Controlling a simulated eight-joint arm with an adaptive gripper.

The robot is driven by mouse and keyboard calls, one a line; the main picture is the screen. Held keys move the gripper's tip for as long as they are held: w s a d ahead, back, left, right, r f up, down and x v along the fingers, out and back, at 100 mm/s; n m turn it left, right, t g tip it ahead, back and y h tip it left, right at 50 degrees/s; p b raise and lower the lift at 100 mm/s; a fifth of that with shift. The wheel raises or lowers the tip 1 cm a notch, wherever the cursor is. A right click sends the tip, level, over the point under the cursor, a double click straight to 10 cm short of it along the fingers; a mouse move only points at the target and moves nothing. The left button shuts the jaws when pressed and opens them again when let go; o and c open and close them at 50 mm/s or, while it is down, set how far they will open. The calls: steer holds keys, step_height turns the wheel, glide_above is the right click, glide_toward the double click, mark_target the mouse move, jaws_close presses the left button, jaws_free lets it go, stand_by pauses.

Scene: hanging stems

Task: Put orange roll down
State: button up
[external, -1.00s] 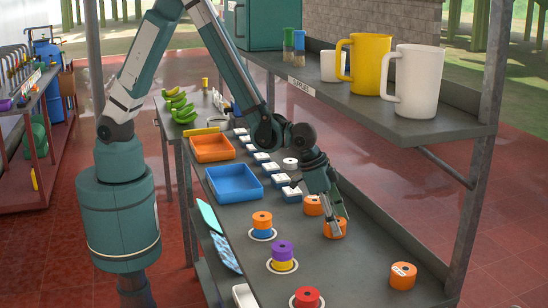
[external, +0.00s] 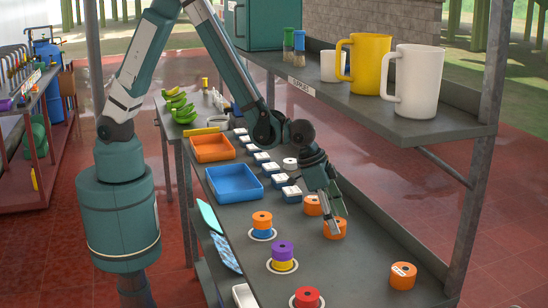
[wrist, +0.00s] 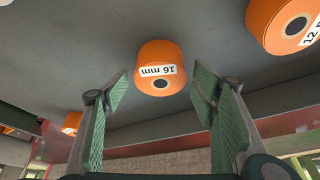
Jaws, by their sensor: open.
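An orange roll labelled "16 mm" (wrist: 160,62) rests on the grey bench just beyond and between my fingertips in the wrist view. It also shows in the external view (external: 336,231), under my gripper (external: 332,212). My gripper (wrist: 158,88) is open, with a gap on either side of the roll. Another orange roll labelled "12 mm" (wrist: 280,18) is at the upper right of the wrist view, and part of a third (wrist: 71,121) shows at the left. In the external view, an orange roll (external: 312,206) stands just behind, and one (external: 403,276) lies at the front right.
To the left, an orange roll (external: 262,219) and a purple roll (external: 282,247) sit on stacks over white rings, with a red roll (external: 306,298) in front. Blue (external: 234,183) and orange trays (external: 212,148) stand farther back. A shelf with mugs (external: 415,82) overhangs the right side.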

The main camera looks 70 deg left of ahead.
steer(key=v, duration=1.1)
stand_by(0.3)
steer(key=shift+a, duration=0.1)
stand_by(0.6)
steer(key=s+a+r+n+t+b, duration=0.1)
steer(key=s+a+r+b, duration=0.2)
steer(key=a, duration=0.8)
steer(key=s+a+r+n+y+b, duration=0.1)
steer(key=s+a+r+n, duration=0.3)
steer(key=a, duration=0.6)
steer(key=s+a+r+m+t+b, duration=0.15)
steer(key=a+r, duration=0.25)
steer(key=a, duration=0.7)
steer(key=s+a+n+y+b, duration=0.1)
steer(key=s+a+n+b, duration=0.15)
steer(key=s+a, duration=0.75)
step_height(320, 180, up, 8)
steer(key=p, duration=0.8)
steer(key=shift+s+a+t, duration=0.2)
steer(key=shift+a+t, duration=0.05)
steer(key=shift+t, duration=0.2)
steer(key=shift+o, duration=0.3)
steer(key=shift+f, duration=0.15)
